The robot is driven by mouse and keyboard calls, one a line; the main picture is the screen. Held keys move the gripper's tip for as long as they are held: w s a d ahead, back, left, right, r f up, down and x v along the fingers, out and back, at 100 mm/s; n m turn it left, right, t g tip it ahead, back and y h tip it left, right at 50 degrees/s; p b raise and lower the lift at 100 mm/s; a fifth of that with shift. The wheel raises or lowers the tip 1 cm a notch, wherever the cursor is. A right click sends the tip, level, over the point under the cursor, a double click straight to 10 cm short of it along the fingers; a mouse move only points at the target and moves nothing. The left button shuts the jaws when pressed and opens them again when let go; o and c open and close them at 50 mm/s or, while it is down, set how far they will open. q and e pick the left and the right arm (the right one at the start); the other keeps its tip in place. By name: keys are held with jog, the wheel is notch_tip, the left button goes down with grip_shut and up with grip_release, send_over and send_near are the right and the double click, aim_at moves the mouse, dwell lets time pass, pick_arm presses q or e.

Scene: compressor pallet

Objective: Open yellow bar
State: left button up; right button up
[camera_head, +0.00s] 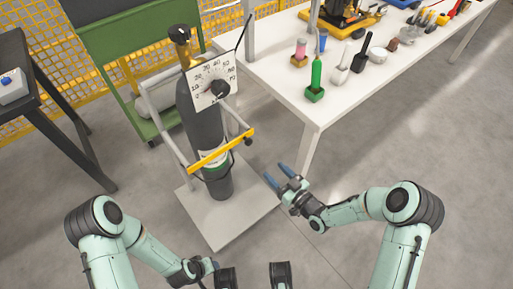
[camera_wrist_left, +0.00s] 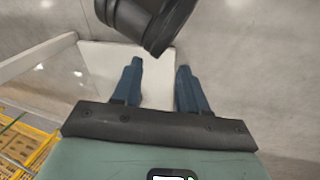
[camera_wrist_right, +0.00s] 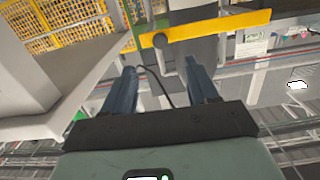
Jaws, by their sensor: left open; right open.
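The yellow bar (camera_head: 222,152) crosses the front of the dark gas cylinder (camera_head: 208,125) on the pallet stand. Its right end has a dark knob (camera_head: 248,141). The bar also shows in the right wrist view (camera_wrist_right: 205,27), above and beyond the fingers, with the dark knob near its left end. My right gripper (camera_head: 278,176) is open and empty, right of and below the bar's knob end, apart from it. It also shows in the right wrist view (camera_wrist_right: 165,85). My left gripper (camera_wrist_left: 158,80) is open and empty; in the head view its fingers are mostly hidden low at the bottom.
The white pallet plate (camera_head: 220,227) bears the cylinder and a grey frame. A white table (camera_head: 300,100) with bottles and tools stands at right. A dark table (camera_head: 35,90) stands at left, and a green cart (camera_head: 110,50) behind. Open floor lies right of the pallet.

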aim_at(250, 143)
jog(key=shift+n+y, duration=0.3)
jog(key=x, duration=0.4)
jog(key=b+x, duration=0.1)
jog(key=x, duration=0.3)
jog(key=r+b+x, duration=0.1)
jog(key=x, duration=0.3)
jog(key=shift+w+d, duration=0.1)
jog(key=shift+w, duration=0.3)
pick_arm(q)
jog(key=shift+t+y, duration=0.3)
jog(key=shift+t, duration=0.1)
jog(key=shift+w+a+f+b, duration=0.15)
jog(key=shift+w+a+f, duration=0.35)
jog(key=shift+w+f, duration=0.3)
jog(key=shift+w+a+f+b, duration=0.15)
jog(key=shift+w+a+f, duration=0.4)
jog(key=shift+f, duration=0.35)
pick_arm(e)
jog(key=shift+w+a+r, duration=0.1)
jog(key=shift+w+a, duration=0.25)
jog(key=shift+w, duration=0.15)
pick_arm(q)
jog(key=shift+d, duration=0.1)
pick_arm(e)
jog(key=shift+t, duration=0.3)
grip_shut()
